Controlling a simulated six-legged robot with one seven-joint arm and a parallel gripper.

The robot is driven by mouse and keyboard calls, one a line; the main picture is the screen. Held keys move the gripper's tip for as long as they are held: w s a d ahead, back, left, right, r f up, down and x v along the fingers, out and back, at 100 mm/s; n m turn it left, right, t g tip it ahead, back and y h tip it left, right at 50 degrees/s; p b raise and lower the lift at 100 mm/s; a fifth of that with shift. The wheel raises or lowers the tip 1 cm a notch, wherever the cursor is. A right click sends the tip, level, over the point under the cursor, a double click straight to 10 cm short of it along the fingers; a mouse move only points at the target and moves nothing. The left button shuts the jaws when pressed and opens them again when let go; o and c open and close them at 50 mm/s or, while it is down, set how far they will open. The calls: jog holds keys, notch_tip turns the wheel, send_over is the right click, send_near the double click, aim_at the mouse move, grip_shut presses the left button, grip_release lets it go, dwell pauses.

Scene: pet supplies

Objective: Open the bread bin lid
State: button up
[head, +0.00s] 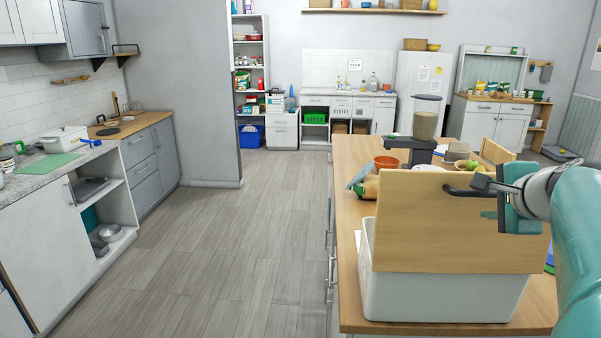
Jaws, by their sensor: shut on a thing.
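The bread bin (440,298) is a white box near the front edge of the wooden counter, in the head view. Its light wooden lid (420,235) stands steeply raised, its broad face toward me. The lid hides the inside of the bin. A dark handle (456,192) sits near the lid's upper edge. My gripper (482,186) comes in from the right and is shut on the handle. The exact finger contact is small and partly hidden by the gripper body.
Behind the lid, the counter (349,255) holds a blender (425,125), an orange bowl (387,162) and a fruit bowl (468,165). Grey floor (230,265) lies open to the left, up to the cabinets (60,245). Clear counter is narrow around the bin.

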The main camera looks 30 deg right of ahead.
jog(key=shift+o, duration=1.1)
jog(key=shift+w+d+f, duration=0.15)
jog(key=shift+w+f, duration=0.05)
jog(key=shift+f, duration=0.4)
jog(key=shift+s+r, duration=0.1)
jog(key=shift+r, duration=0.3)
